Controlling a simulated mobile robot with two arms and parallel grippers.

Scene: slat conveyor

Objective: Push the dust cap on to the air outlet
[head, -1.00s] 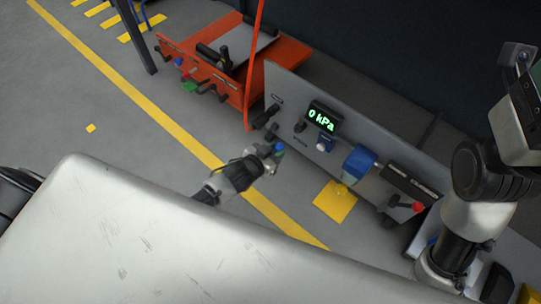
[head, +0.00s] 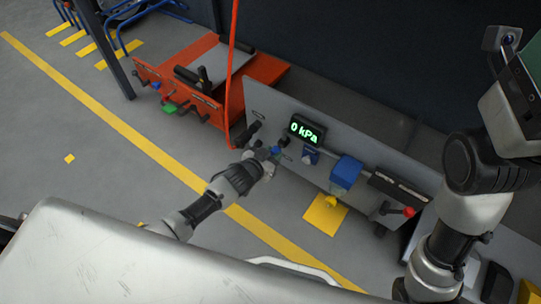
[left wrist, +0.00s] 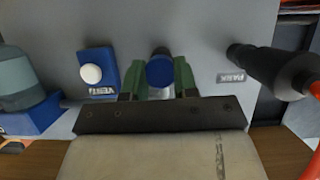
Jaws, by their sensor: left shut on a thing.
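My left gripper (head: 272,154) is shut on the blue dust cap (head: 277,150) in front of the grey panel (head: 262,92). In the left wrist view the cap (left wrist: 160,71) sits between the two green fingers. A dark round fitting, which looks like the air outlet (left wrist: 160,49), shows just above the cap's edge; the cap hides most of it. It also shows as a dark stub (head: 284,142) in the head view. Cap and outlet look close and nearly lined up; whether they touch I cannot tell.
A display reading 0 kPa (head: 304,130) is on the panel. The VENT block with its white button (left wrist: 91,73) is left of the cap; a black handle (left wrist: 270,69) by the PARK label is right. A blue unit (head: 345,172) and a red-knobbed lever (head: 408,211) are farther along.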

